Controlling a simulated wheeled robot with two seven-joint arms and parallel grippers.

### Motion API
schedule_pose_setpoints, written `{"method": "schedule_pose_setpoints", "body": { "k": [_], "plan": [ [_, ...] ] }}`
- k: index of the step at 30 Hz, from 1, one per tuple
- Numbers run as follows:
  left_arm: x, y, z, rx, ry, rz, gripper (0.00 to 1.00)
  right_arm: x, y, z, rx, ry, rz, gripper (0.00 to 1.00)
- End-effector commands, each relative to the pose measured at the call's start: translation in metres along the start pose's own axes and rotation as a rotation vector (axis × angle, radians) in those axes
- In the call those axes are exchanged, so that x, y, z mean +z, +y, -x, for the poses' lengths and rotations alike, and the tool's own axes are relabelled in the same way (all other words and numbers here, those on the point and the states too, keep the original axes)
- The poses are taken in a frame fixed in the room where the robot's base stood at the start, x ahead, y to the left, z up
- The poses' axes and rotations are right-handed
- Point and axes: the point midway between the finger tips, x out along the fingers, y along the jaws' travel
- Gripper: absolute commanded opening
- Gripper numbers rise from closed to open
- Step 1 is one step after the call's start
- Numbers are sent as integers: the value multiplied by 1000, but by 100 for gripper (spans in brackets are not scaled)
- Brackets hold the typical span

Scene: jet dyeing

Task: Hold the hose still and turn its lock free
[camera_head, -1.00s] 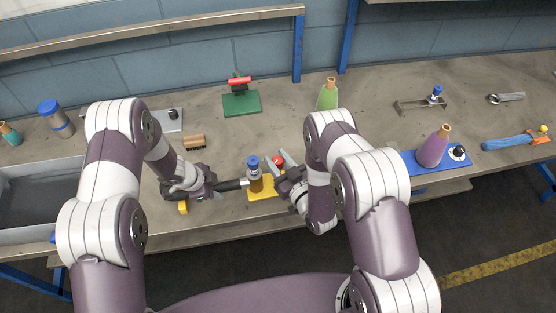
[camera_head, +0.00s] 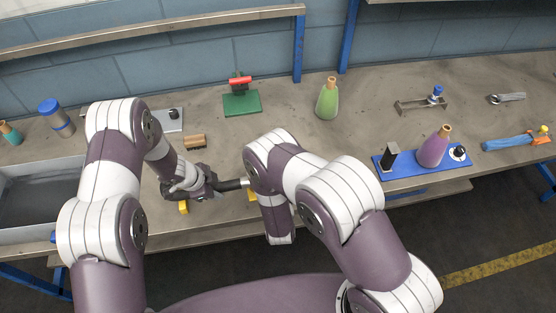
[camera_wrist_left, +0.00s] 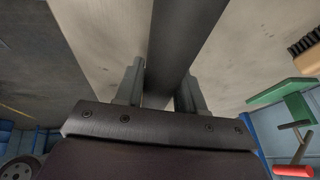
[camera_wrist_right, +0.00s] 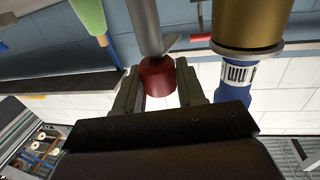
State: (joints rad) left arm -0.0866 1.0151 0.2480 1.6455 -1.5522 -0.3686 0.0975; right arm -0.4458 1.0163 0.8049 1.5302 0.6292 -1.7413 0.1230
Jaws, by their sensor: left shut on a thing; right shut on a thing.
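The dark hose (camera_head: 231,185) lies along the bench front and runs from my left gripper to the coupling. My left gripper (camera_head: 209,187) is shut on it; in the left wrist view the hose (camera_wrist_left: 184,45) passes between the two fingers. In the right wrist view my right gripper (camera_wrist_right: 160,87) is shut on a red knob (camera_wrist_right: 157,76) at the end of a grey rod. A brass body with a blue and white collar (camera_wrist_right: 238,75) stands right beside it. In the head view my right arm hides the right gripper, the knob and most of the coupling.
Yellow supports (camera_head: 183,207) stand under the hose. A brush (camera_head: 194,141), a green stand with a red top (camera_head: 241,103) and a green bottle (camera_head: 327,99) are behind. A blue tray (camera_head: 388,171) with a purple flask (camera_head: 433,147) is at right. The bench middle is clear.

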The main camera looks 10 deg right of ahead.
Motion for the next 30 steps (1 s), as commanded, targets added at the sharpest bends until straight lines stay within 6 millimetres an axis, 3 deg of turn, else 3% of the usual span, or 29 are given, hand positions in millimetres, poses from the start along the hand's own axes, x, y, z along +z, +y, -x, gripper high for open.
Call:
{"method": "schedule_pose_setpoints", "body": {
  "k": [10, 11, 12, 13, 23, 30],
  "plan": [
    [0, 0, 0, 1, 0, 1, 7, 0, 0, 0, 1, 0, 0, 9],
    [0, 0, 0, 1, 0, 1, 7, 0, 0, 0, 1, 0, 0, 42],
    [0, 0, 0, 0, 0, 1, 7, 0, 0, 0, 1, 0, 0, 55],
    [0, 0, 0, 0, 0, 1, 7, 0, 0, 0, 1, 0, 0, 59],
    [0, 0, 0, 0, 0, 1, 7, 1, 0, 6, 1, -2, 0, 59],
    [0, 0, 0, 0, -1, 1, 7, 1, -2, 63, -6, -3, 3, 59]
  ]
}}
